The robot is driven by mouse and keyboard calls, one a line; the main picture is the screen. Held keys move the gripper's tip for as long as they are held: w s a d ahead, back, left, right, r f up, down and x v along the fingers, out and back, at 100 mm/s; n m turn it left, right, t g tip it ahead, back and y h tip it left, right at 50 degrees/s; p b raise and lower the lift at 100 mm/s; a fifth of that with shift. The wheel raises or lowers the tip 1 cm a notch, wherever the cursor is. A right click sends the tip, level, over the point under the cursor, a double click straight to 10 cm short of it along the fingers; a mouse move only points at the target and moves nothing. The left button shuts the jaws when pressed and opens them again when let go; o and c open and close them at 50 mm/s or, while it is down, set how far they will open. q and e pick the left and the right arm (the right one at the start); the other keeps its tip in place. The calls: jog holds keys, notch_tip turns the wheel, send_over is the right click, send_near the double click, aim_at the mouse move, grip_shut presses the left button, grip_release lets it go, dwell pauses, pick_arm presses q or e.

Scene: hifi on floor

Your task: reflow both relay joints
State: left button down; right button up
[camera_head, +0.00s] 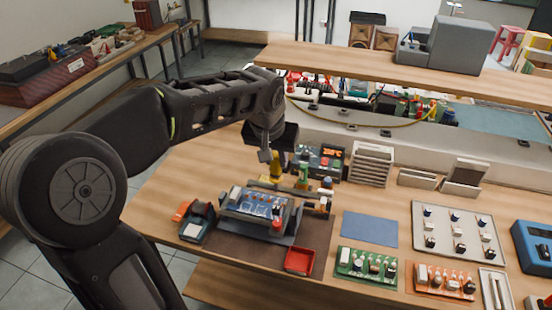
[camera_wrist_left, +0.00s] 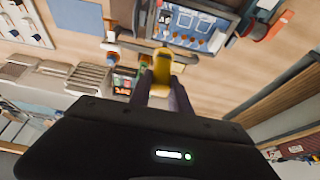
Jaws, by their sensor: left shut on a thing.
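My left gripper (camera_head: 270,160) is shut on a yellow-handled tool (camera_head: 276,167), which looks like a soldering iron. In the left wrist view the yellow handle (camera_wrist_left: 162,66) sits between the fingers (camera_wrist_left: 162,82); its tip cannot be made out. A blue circuit board (camera_head: 260,203) with several parts lies in a dark holder in front of the gripper; it also shows in the left wrist view (camera_wrist_left: 190,25). The relay joints are too small to tell. A black station with a lit red display (camera_head: 330,153) stands just behind and right of the gripper. My right gripper is out of view.
A red tray (camera_head: 299,261) and a dark meter-like device (camera_head: 195,224) flank the holder. Green (camera_head: 366,264) and orange (camera_head: 440,281) boards lie at the front right. A blue mat (camera_head: 369,229) is bare. A raised shelf (camera_head: 360,67) spans the back.

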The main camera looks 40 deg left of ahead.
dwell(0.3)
pick_arm(q)
jog(key=shift+d+f+b, duration=0.1)
jog(key=shift+f+b, duration=0.15)
jog(key=shift+b, duration=0.05)
jog(key=shift+w+d+f+b, duration=0.2)
jog(key=shift+d+f+b, duration=0.3)
jog(key=shift+f+b, duration=0.3)
jog(key=shift+w+d+f+b, duration=0.15)
jog(key=shift+d+f+b, duration=0.3)
jog(key=shift+f+b, duration=0.3)
jog(key=shift+f+b, duration=0.5)
jog(key=shift+b, duration=0.15)
dwell(1.0)
jog(key=shift+s+f, duration=0.1)
dwell(2.6)
jog(key=shift+r+p, duration=1.65)
jog(key=shift+r, duration=0.75)
